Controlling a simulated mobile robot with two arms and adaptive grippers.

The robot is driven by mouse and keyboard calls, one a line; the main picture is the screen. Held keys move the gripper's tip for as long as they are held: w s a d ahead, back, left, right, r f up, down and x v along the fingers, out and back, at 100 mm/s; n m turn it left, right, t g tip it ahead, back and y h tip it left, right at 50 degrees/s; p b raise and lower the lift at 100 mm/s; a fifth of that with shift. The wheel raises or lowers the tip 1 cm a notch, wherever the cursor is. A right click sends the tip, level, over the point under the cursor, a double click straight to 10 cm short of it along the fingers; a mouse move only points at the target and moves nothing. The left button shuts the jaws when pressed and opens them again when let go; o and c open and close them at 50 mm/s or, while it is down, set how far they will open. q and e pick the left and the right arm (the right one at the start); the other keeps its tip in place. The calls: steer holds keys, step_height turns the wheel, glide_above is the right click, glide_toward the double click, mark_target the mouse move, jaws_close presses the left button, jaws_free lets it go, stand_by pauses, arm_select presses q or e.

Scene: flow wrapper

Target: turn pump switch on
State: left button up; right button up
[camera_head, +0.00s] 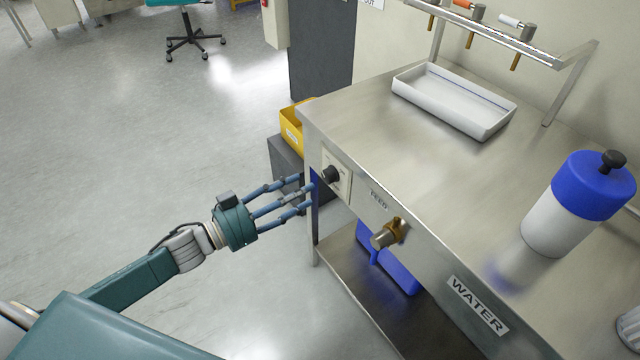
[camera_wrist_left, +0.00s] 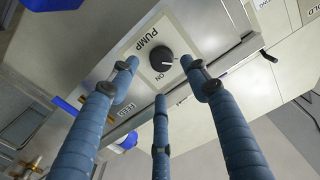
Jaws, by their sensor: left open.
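The pump switch is a black round knob (camera_head: 331,174) on a pale plate at the left end of the steel bench's front face. In the left wrist view the knob (camera_wrist_left: 161,58) sits on a plate marked PUMP and ON, with a white pointer line directed toward the right of the picture. My left gripper (camera_head: 304,193) is open, its blue fingers spread and pointing at the knob. In the left wrist view the fingers lie around the knob's line of sight; I cannot tell whether any touches it. My right gripper is not in view.
A brass tap (camera_head: 388,234) sticks out of the bench front near the FEED label. A white tray (camera_head: 455,100) and a blue-and-white bottle (camera_head: 578,205) stand on the bench top. A yellow bin (camera_head: 293,132) is behind the bench's left end. Open floor lies left.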

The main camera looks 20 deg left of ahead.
mark_target(325, 179)
arm_select(q)
steer(key=x, duration=0.6)
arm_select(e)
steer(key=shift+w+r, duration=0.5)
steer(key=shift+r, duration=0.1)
arm_select(q)
steer(key=c, duration=1.1)
steer(key=shift+a+f+m, duration=0.1)
steer(key=shift+f+m, duration=0.05)
steer(key=shift+m, duration=0.15)
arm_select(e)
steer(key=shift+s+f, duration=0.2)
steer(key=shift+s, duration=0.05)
